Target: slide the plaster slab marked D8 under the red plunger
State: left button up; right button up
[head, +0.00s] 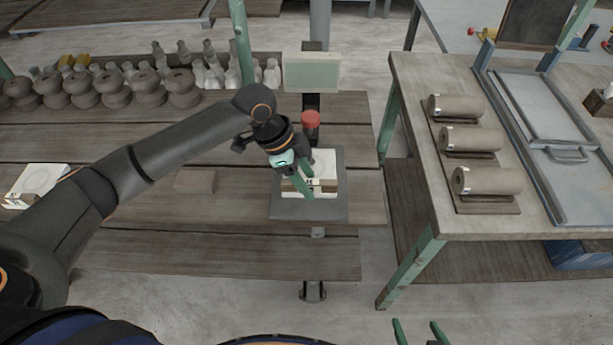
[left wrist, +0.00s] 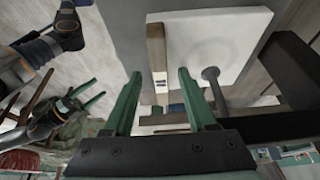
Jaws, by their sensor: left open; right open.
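A white plaster slab (head: 324,160) with a brown strip on its near side lies on a grey plate (head: 345,207). The slab also shows in the left wrist view (left wrist: 240,30), with a round mark and a small unreadable label on the strip (left wrist: 157,55). The red plunger (head: 311,118) stands at the slab's far side; a metal rod with a round foot (left wrist: 210,74) shows over the slab. My left gripper (head: 302,183) is open at the strip; I cannot tell whether it touches. My right gripper (head: 419,331) is open and empty, low in the head view.
Another white slab (head: 40,180) lies at the left, partly behind my left arm. A brown block (head: 195,181) sits on the bench. Dark pots (head: 115,90) and pale bottles (head: 215,76) line the back. A right-hand table (head: 415,85) holds several rollers.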

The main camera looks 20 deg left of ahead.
pick_arm(q)
jog(key=v, duration=1.3)
jog(key=shift+n+t, duration=0.3)
jog(key=shift+n, duration=0.4)
jog(key=s+d+f, duration=0.1)
jog(key=f, duration=0.2)
jog(key=s+d+f, duration=0.1)
jog(key=d+f, duration=0.1)
jog(key=s+d+f, duration=0.2)
jog(key=f, duration=0.1)
jog(key=shift+s+f+p, duration=0.15)
jog(key=shift+f+p, duration=0.15)
jog(key=shift+f, duration=0.05)
jog(key=s+a+f+n+t+y, duration=0.1)
jog(key=s+a+f+n, duration=0.2)
jog(key=s+n, duration=0.15)
jog(key=s+a+f+n+y, duration=0.1)
jog(key=s+a+f+n, duration=0.1)
jog(key=s+f+n, duration=0.3)
jog(key=s+a+f+n+t+y, duration=0.1)
jog(key=s+a+f+n+y, duration=0.15)
jog(key=s, duration=0.45)
jog(key=w+d+f+t+h+p, duration=0.2)
jog(key=w+d+f+t, duration=0.1)
jog(key=f, duration=0.5)
jog(key=shift+w+d+f+m+t+h, duration=0.35)
jog(key=shift+w+t, duration=0.25)
jog(key=shift+t, duration=0.6)
